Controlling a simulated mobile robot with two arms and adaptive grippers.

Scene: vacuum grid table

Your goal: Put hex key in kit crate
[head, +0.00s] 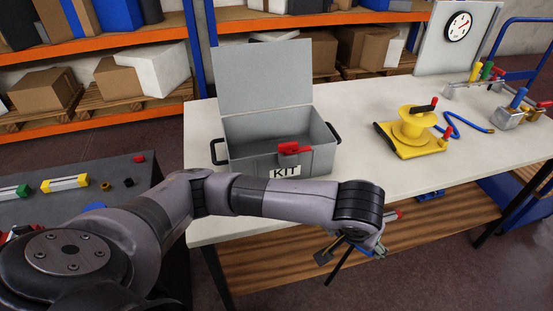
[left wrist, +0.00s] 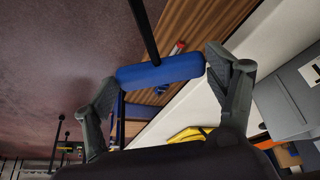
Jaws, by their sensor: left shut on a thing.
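The hex key has a blue bar handle (left wrist: 160,71) and a long black rod (left wrist: 144,30). My left gripper (left wrist: 161,74) is shut on the handle, with a fingertip at each end. In the head view my left gripper (head: 352,246) is low at the front of the table, mostly behind my wrist, and the hex key's rod (head: 339,268) points down and left. The grey kit crate (head: 245,160) stands on the table, left of and behind the gripper, its lid raised and red latch at the front. Part of it shows in the left wrist view (left wrist: 285,100). My right gripper is not seen.
The white table (head: 350,150) has free room right of the crate. A yellow spool stand (head: 412,130) and blue hose (head: 460,125) lie farther right. A dark bench (head: 110,185) with small parts is at left. A wooden shelf (head: 260,270) runs below the tabletop.

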